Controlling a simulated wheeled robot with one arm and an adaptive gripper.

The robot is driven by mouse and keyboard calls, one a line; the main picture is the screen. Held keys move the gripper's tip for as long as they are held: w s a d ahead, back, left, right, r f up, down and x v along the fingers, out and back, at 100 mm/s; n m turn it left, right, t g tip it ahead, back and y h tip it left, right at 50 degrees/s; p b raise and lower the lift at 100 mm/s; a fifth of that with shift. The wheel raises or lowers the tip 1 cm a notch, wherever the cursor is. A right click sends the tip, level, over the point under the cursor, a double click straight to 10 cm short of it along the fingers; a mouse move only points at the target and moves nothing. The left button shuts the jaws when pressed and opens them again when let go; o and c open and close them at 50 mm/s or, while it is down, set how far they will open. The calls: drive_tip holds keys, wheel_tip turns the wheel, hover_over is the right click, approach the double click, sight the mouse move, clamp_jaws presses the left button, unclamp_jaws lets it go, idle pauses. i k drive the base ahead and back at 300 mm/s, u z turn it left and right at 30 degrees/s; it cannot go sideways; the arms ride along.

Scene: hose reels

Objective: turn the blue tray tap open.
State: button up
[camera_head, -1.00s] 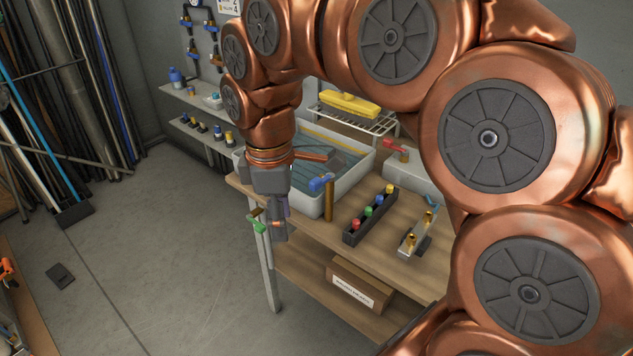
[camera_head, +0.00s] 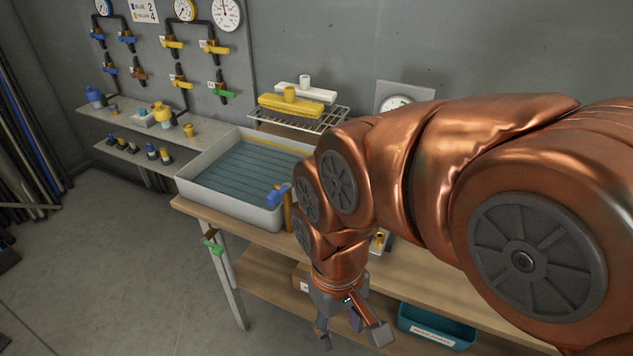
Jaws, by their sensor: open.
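The blue tap (camera_head: 279,194) sits on an upright brass post at the front right corner of the white tray (camera_head: 198,197), which holds water. Its blue handle points to the left and up, over the tray's rim. My gripper (camera_head: 352,338) is open and points down in front of the bench, below and to the right of the blue tap and apart from it. Nothing shows between its fingers.
A green-handled tap (camera_head: 213,246) sticks out at the bench's front left. A wire rack (camera_head: 318,121) with yellow and white spray heads stands behind the tray. A teal bin (camera_head: 436,326) is on the lower shelf.

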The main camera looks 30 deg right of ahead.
sight(274, 196)
drive_tip(key=z, duration=0.75)
drive_tip(key=k, duration=1.2)
drive_tip(key=u, duration=1.75)
drive_tip(key=i, duration=0.5)
drive_tip(key=u, duration=0.05)
